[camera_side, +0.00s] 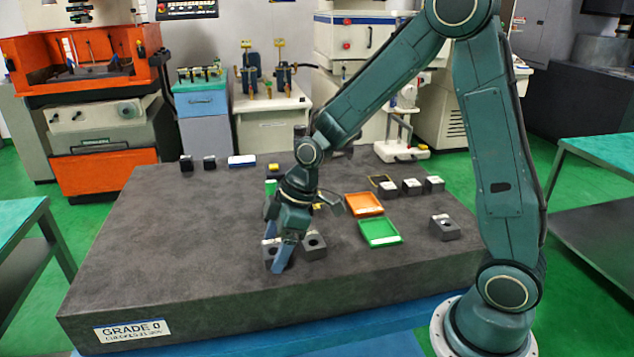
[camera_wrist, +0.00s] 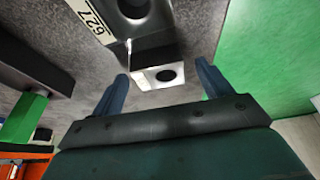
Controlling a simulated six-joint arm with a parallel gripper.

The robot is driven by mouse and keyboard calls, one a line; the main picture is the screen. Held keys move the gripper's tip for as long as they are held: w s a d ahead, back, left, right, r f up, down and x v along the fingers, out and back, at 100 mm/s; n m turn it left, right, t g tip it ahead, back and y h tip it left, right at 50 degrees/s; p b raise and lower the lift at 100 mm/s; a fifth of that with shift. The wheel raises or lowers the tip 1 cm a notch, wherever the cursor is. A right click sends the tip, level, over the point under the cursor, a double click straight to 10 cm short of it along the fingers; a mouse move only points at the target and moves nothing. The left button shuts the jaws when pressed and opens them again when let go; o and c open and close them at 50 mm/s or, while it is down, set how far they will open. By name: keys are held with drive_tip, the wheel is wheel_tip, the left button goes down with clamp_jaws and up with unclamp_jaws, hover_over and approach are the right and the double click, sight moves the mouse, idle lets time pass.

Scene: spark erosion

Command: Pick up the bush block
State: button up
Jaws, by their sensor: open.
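Two dark grey blocks with round holes sit close together by my gripper (camera_side: 276,252), a left one (camera_side: 268,252) and a right one (camera_side: 315,247). I cannot tell which is the bush block. In the wrist view, a pale-faced block with a dark hole (camera_wrist: 150,78) lies between and just beyond my open fingertips (camera_wrist: 162,75). In the side view a blue finger partly covers the left block.
An orange tray (camera_side: 363,205) and a green tray (camera_side: 380,232) lie to the right. Several small blocks line the back of the grey surface plate (camera_side: 160,250). Its front left is clear.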

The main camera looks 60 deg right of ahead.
idle(0.3)
drive_tip(key=c, duration=1.4)
drive_tip(key=shift+r, duration=0.15)
wheel_tip(320, 180, up, 20)
drive_tip(key=shift+f, duration=0.1)
